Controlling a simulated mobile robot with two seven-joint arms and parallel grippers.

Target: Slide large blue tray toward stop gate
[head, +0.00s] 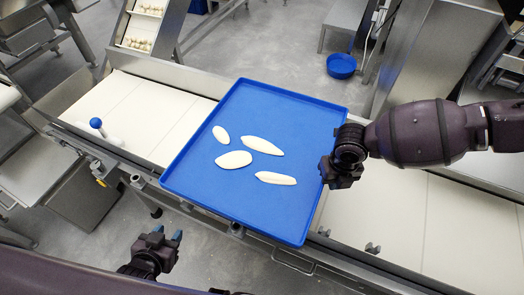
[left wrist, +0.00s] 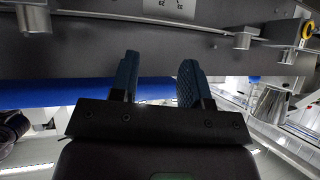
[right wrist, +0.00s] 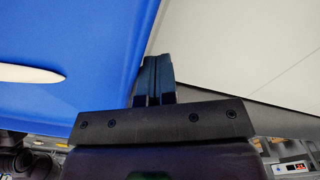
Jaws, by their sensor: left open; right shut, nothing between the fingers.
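The large blue tray (head: 290,212) lies tilted in the picture across the white conveyor belt, its near edge reaching past the belt's near rail. Several pale dough pieces (head: 233,159) lie on it. My right gripper (head: 335,180) is shut and empty at the tray's right edge. In the right wrist view its fingers (right wrist: 153,78) are beside the tray's rim (right wrist: 135,70); whether they touch it I cannot tell. My left gripper (head: 168,240) is open and empty, below and in front of the conveyor; its fingers also show in the left wrist view (left wrist: 158,80). The stop gate cannot be clearly identified.
A metal rail (head: 150,183) runs along the near side. A blue bowl (head: 341,66) is on the floor behind.

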